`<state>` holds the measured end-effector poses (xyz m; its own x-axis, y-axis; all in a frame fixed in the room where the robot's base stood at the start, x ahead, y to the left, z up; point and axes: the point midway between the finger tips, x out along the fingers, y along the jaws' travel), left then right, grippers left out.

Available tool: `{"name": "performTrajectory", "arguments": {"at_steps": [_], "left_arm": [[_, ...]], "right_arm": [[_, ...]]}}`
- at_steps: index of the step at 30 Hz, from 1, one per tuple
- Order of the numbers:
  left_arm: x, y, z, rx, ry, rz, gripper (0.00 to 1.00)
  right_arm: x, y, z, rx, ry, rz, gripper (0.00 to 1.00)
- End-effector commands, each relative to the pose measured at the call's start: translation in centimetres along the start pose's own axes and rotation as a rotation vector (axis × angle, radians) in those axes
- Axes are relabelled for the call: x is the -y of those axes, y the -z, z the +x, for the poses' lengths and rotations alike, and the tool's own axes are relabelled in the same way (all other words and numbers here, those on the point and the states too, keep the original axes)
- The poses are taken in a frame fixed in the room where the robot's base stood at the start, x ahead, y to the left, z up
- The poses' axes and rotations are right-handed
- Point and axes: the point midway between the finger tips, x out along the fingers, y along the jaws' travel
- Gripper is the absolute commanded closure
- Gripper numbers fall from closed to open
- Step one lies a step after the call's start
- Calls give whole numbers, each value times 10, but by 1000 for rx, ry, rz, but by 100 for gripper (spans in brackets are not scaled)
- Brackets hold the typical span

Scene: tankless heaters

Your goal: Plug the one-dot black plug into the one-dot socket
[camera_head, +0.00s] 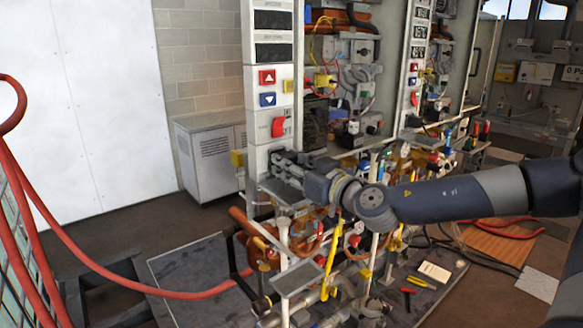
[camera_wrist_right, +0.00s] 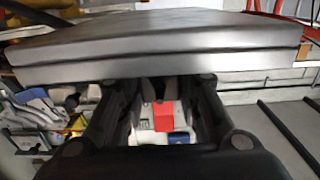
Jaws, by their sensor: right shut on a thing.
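My right gripper (camera_head: 288,160) reaches in from the right and is at the lower front of the white control column (camera_head: 257,130). In the right wrist view its fingers (camera_wrist_right: 160,92) are shut around a small dark thing, mostly hidden, which appears to be the black plug. I cannot make out its dots. No one-dot socket can be told apart; the gripper covers the column's lower face in the head view. My left gripper is not in view.
A grey plate (camera_head: 287,195) lies just below the gripper and shows large in the right wrist view (camera_wrist_right: 150,45). A red switch (camera_head: 279,127) and a blue button (camera_head: 267,99) are above the gripper. Pipes and valves crowd below. A red hose (camera_head: 150,289) crosses at left.

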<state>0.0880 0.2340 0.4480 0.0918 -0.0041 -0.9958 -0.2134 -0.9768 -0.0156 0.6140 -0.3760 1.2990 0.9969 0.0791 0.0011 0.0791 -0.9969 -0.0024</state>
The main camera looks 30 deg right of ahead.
Motion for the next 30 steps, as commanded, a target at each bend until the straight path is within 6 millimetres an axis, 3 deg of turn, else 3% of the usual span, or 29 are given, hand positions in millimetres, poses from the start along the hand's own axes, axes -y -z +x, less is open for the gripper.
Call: {"name": "performTrajectory", "arguments": {"at_steps": [30], "left_arm": [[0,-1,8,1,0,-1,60]], "right_arm": [[0,0,0,-1,0,-1,90]]}}
